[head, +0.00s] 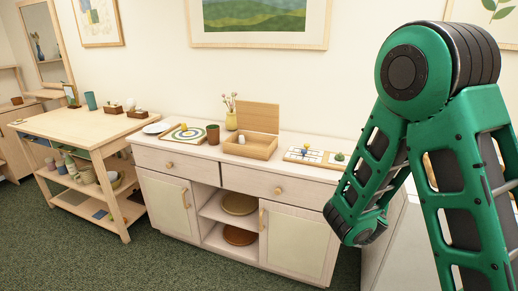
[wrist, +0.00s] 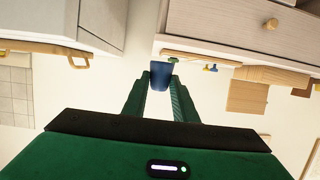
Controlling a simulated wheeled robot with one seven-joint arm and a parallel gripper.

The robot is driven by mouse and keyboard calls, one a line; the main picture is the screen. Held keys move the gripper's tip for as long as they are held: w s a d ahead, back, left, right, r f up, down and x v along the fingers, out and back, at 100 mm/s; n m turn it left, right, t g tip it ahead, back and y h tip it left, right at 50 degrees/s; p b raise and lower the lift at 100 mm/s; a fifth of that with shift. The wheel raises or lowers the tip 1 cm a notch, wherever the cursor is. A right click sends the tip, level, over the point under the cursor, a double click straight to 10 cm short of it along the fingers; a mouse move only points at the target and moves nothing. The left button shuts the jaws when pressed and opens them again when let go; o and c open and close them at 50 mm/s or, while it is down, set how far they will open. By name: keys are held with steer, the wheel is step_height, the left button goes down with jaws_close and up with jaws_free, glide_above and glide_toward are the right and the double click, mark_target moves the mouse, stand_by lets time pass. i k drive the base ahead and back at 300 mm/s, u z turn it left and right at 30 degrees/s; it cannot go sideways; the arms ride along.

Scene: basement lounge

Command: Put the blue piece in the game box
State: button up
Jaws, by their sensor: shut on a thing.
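A dark blue piece (wrist: 160,75) sits between the two fingertips of my gripper (wrist: 158,88) in the wrist view, which is tilted nearly upside down. My gripper is shut on it, in front of the cabinet. In the head view neither my gripper nor the held piece can be made out; my green arm covers the right side. The game box (head: 262,150) is an open wooden box with its lid raised behind it, on the cabinet top. A small white piece (head: 241,140) shows at the box. The box also shows in the wrist view (wrist: 272,75).
A game board (head: 318,160) with a blue-and-yellow piece (head: 304,149) and a green piece (head: 339,157) lies right of the box.

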mark_target(265, 147)
steer(key=i, duration=1.35)
steer(key=u, duration=0.1)
